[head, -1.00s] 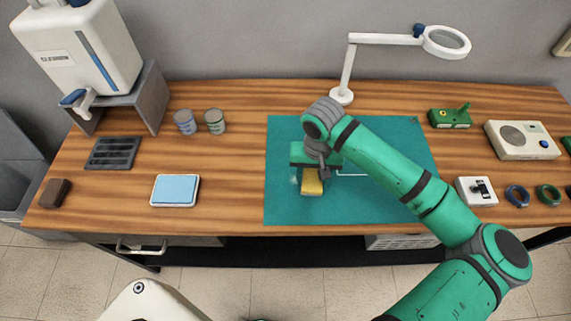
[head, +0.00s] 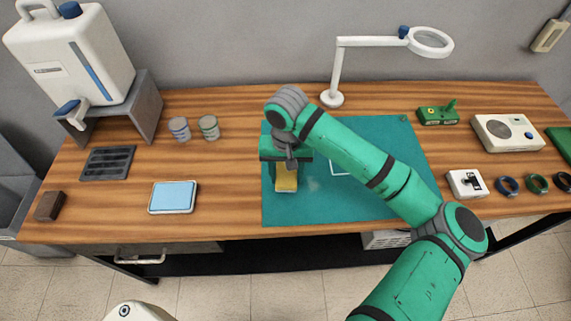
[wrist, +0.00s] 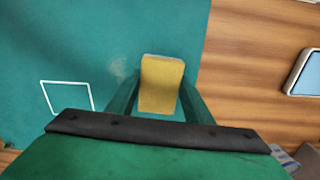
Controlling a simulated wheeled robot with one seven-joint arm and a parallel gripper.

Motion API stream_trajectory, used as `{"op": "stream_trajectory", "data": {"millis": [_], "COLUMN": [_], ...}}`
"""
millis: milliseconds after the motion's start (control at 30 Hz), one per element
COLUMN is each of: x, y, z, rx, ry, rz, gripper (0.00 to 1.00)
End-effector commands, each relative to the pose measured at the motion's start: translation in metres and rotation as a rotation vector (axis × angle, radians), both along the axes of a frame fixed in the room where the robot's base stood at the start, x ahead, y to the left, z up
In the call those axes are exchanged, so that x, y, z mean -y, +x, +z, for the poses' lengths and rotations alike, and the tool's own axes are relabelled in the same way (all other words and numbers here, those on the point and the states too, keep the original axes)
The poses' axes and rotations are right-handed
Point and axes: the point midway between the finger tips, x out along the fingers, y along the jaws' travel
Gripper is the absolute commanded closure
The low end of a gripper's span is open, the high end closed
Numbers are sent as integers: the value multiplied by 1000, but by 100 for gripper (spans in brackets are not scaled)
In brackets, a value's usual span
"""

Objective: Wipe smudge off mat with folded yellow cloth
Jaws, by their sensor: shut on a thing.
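The folded yellow cloth (head: 286,181) is held between the fingers of my gripper (head: 286,166), over the left part of the teal mat (head: 370,200). In the wrist view the cloth (wrist: 161,80) sits between both green fingers of my gripper (wrist: 158,102), near the mat's edge. I cannot tell whether the cloth presses on the mat. A faint pale smudge (wrist: 118,68) shows on the mat just beside the cloth, on the side toward the white outlined square (wrist: 67,97). In the head view my arm partly covers that square.
A blue pad in a white tray (head: 173,197) lies left of the mat on the wooden bench (head: 225,210). Two small tins (head: 208,127) stand behind it. A magnifier lamp (head: 333,98) stands behind the mat. A white switch box (head: 466,183) and coils (head: 508,186) are to the right.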

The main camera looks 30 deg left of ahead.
Motion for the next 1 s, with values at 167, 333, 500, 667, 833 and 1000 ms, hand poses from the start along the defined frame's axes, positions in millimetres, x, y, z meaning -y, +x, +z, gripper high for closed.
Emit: {"op": "stream_trajectory", "data": {"millis": [167,333,500,667,833,1000], "x": [-3,-3,-3,-2,-1,-1], "y": [-1,-1,-1,-1,-1,0], "z": [17,33,46,49,49,49], "rx": [3,2,2,1,1,1], "ry": [1,1,2,0,0,0], "rz": [6,6,5,5,3,3], "gripper": [75,75,75,75,75,75]}}
